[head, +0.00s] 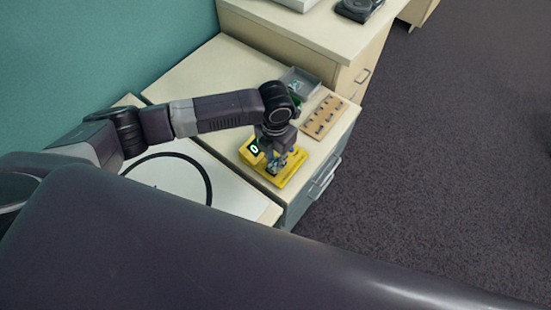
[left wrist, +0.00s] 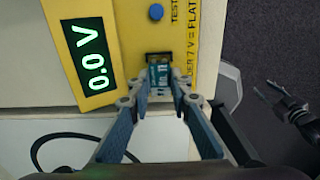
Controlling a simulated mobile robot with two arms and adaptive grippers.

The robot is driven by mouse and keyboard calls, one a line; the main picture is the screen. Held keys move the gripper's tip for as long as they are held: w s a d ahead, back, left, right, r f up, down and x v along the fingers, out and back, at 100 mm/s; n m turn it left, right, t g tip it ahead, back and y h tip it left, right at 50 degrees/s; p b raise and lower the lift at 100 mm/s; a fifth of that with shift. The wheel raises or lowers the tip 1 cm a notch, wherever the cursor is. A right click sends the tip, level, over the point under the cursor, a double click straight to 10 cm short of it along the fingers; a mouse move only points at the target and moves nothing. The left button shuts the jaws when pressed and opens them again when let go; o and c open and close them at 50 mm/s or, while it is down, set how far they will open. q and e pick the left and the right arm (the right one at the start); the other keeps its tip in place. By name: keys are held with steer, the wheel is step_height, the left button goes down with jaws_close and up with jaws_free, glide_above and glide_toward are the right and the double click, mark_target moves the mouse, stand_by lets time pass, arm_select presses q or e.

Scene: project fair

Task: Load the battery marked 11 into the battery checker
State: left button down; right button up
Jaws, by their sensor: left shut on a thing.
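The yellow battery checker (head: 290,178) stands on the light desk top; in the left wrist view its yellow face (left wrist: 118,18) has a lit display (left wrist: 90,58) reading 0.0 V. My left gripper (head: 284,163) is over the checker. In the left wrist view the left gripper (left wrist: 160,88) is shut on a small blue battery (left wrist: 160,76), whose label seems to read 11. The battery is at the dark slot (left wrist: 158,57); how deep it sits, I cannot tell. My right gripper (left wrist: 268,90) shows at the right of the left wrist view, fingers apart and empty.
A wooden holder (head: 323,117) with several slots and a grey bin (head: 299,82) stand behind the checker. A blue button (left wrist: 156,12) is on the checker. A black cable loop (head: 208,180) lies on the white surface to the left. The desk's right edge is close to the checker.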

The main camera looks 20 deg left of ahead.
arm_select(q)
steer(key=shift+f, duration=0.25)
steer(key=shift+f+p, duration=0.35)
steer(key=shift+p, duration=0.1)
stand_by(1.6)
steer(key=c, duration=1.7)
jaws_free()
steer(key=shift+o, duration=0.5)
steer(key=o, duration=0.3)
step_height(320, 180, up, 6)
steer(key=p, duration=0.6)
